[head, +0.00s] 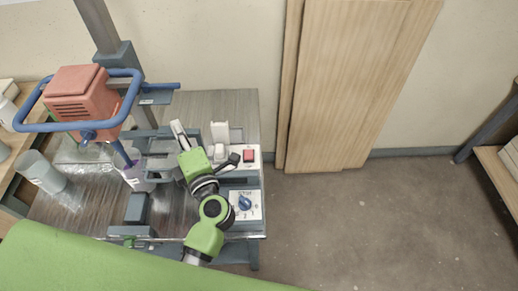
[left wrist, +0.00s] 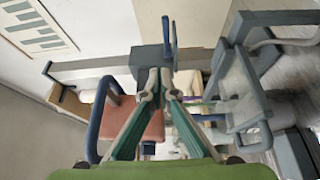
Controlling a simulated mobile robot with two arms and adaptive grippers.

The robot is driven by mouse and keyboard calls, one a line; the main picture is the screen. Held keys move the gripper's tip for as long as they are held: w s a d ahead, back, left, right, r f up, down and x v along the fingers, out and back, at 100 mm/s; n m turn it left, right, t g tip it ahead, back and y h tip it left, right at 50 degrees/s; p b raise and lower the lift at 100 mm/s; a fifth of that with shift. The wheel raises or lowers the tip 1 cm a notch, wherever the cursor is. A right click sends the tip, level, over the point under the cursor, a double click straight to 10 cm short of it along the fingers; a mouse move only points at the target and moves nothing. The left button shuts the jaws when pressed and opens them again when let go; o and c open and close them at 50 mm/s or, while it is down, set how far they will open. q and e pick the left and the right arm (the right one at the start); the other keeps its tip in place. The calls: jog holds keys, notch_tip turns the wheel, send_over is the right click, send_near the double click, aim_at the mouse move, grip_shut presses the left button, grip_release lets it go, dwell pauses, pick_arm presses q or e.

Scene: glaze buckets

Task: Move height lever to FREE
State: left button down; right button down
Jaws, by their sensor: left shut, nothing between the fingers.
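The height lever (head: 162,86) appears to be the blue bar sticking out to the right from the dark grey carriage (head: 120,60) on the mixer's column. In the left wrist view a blue bar (left wrist: 169,35), likely this lever, stands just beyond my fingertips by the grey carriage. My left gripper (head: 177,126) is shut and empty, in front of and below the lever in the head view, apart from it. Its fingers meet at the middle of the left wrist view (left wrist: 160,72). Any FREE marking is too small to read. My right gripper is not in view.
The red motor head (head: 80,95) with its blue handle frame (head: 40,127) is left of the column. Below are a pale bucket (head: 135,178), a control box with a red switch (head: 249,156) and a blue dial (head: 244,203). The floor to the right is clear.

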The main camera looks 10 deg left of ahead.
pick_arm(q)
jog(key=w+d+r+m+t+h, duration=0.2)
jog(key=d+r+m+t+h, duration=0.1)
jog(key=d+m+h, duration=0.25)
jog(key=w+d+r+m+t+h, duration=0.1)
jog(key=d+r+m+t+h, duration=0.1)
jog(key=d+m+t+h, duration=0.3)
jog(key=s+d+f+m+g+h, duration=0.6)
jog(key=d+f+m+g+h, duration=0.3)
jog(key=d+m, duration=0.4)
jog(key=s+a+f+m+g+y, duration=0.2)
jog(key=s+a+f+g+y, duration=0.25)
jog(key=s+a+f, duration=0.35)
jog(key=s+a+f+m+g+y, duration=0.2)
jog(key=s+a+f+g+y, duration=0.25)
jog(key=s, duration=0.55)
notch_tip(320, 180, down, 24)
jog(key=s+a+f+g+h, duration=0.1)
jog(key=s+a+g+h, duration=0.1)
jog(key=s+a+f+g, duration=0.1)
jog(key=s+a+f, duration=0.1)
jog(key=s+f, duration=1.4)
jog(key=shift+s+a+f+m+y, duration=0.3)
jog(key=shift+s+f+m+y, duration=0.05)
jog(key=shift+s, duration=0.45)
